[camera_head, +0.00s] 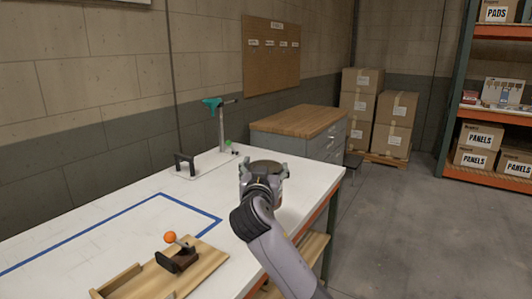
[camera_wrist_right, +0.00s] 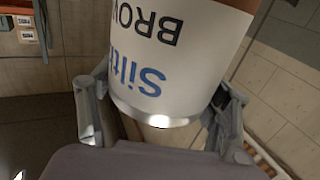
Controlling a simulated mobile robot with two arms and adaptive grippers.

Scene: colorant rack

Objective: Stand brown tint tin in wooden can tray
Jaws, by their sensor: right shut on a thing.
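The brown tint tin (camera_wrist_right: 185,50) fills much of the right wrist view, with a white label reading "BROW…" upside down and a brown band at its edge. My right gripper (camera_wrist_right: 160,112) is shut around it, one finger on each side. In the head view the right gripper (camera_head: 262,178) holds the tin (camera_head: 267,166) upright over the right part of the white table, its dark top showing. The gripper hides much of the tin, and I cannot tell its height above the table. My left gripper is not in view.
A wooden board (camera_head: 208,257) with a raised strip and an orange-knobbed clamp (camera_head: 178,258) lies at the table's front. Blue tape (camera_head: 120,217) marks the white tabletop (camera_head: 95,240). A black-handled plate (camera_head: 185,166) and a teal-topped post (camera_head: 220,125) stand behind. A wood-topped cabinet (camera_head: 300,122) is beyond.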

